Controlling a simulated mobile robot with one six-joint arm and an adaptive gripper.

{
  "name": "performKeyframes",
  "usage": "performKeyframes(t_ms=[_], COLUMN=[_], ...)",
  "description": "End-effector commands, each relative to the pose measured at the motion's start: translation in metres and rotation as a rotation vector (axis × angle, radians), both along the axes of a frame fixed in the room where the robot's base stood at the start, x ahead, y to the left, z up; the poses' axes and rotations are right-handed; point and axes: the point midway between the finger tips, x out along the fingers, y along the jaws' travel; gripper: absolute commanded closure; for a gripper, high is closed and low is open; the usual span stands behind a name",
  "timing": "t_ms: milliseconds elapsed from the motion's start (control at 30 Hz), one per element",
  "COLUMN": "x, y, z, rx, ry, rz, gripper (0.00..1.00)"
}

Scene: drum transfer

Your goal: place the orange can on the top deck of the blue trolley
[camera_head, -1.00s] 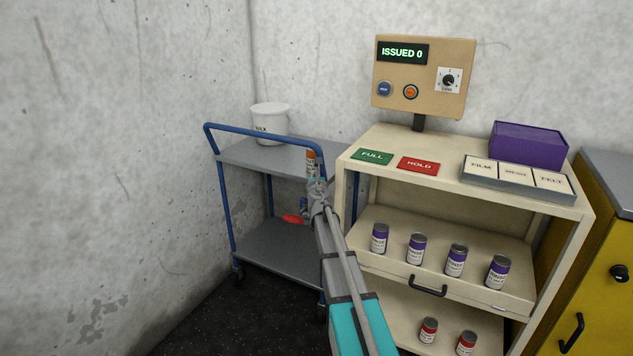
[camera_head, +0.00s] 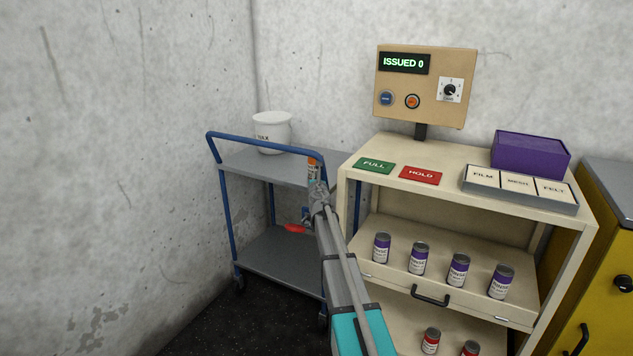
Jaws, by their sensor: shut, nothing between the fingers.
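The blue trolley (camera_head: 262,258) stands against the wall, left of centre, with a grey top deck (camera_head: 240,160) and a blue handle rail. The orange can (camera_head: 312,163) shows small and upright at the right end of the top deck, just beyond my gripper's tip. Its lower part is hidden by the gripper, so its contact with the deck is not visible. My gripper (camera_head: 317,183) is shut and empty, in front of the can at the deck's right end. Its fingers are small and hard to make out.
A white bucket (camera_head: 272,132) stands on the top deck. A cream cabinet (camera_head: 348,190) close to my arm's right holds purple-labelled cans (camera_head: 418,258) and red ones (camera_head: 431,341). A control panel (camera_head: 425,85) reads "ISSUED 0". A red piece (camera_head: 296,228) shows left of my arm.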

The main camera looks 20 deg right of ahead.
Motion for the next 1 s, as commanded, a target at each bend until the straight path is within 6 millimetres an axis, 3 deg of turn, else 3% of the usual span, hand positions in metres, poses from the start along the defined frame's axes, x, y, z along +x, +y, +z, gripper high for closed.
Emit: performKeyframes(t_ms=[567,867,1000], x=[0.0,-0.021,-0.043], y=[-0.001,0.008,0.015], z=[0.0,0.0,0.0], rx=[0.0,0.0,0.0], ry=[0.0,0.0,0.0], rz=[-0.001,-0.002,-0.004], gripper=[1.0,1.0,1.0])
